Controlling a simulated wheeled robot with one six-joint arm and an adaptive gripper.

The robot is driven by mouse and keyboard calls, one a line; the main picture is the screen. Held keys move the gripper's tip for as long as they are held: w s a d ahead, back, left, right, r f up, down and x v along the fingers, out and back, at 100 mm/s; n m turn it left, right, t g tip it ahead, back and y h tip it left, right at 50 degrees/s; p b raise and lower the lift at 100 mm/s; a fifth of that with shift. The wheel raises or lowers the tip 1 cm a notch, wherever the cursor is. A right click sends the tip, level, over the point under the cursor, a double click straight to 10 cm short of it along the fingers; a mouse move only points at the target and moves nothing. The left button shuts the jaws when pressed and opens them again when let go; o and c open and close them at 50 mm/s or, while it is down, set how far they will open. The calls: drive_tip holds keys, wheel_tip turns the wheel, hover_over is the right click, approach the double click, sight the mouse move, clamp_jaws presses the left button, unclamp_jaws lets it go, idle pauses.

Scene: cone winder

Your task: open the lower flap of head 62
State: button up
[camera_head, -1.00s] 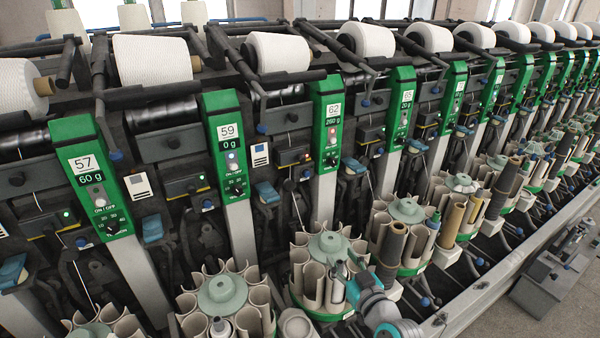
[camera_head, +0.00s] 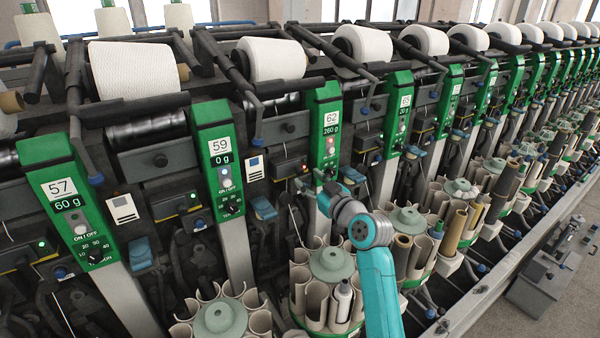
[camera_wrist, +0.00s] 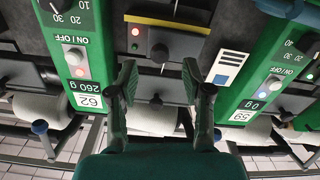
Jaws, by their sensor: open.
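Head 62's green panel (camera_head: 325,130) reads 260 g in the head view. In the wrist view its label (camera_wrist: 88,101) is upside down at the left. My gripper (camera_wrist: 160,82) is open and empty, its two fingers spread before the dark machine front between panels 62 and 59. In the head view my gripper (camera_head: 316,186) is small and partly hidden by my wrist, near the lower end of panel 62. I cannot make out which part is the lower flap.
Panel 59 (camera_head: 217,150) stands to the left and panel 65 (camera_head: 398,112) to the right. A blue lever (camera_head: 264,208) sits between 59 and 62. A round carousel of tubes (camera_head: 331,266) stands below. White yarn cones (camera_head: 272,58) line the top.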

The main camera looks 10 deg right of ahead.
sight(301, 173)
drive_tip(key=shift+x, duration=2.55)
clamp_jaws()
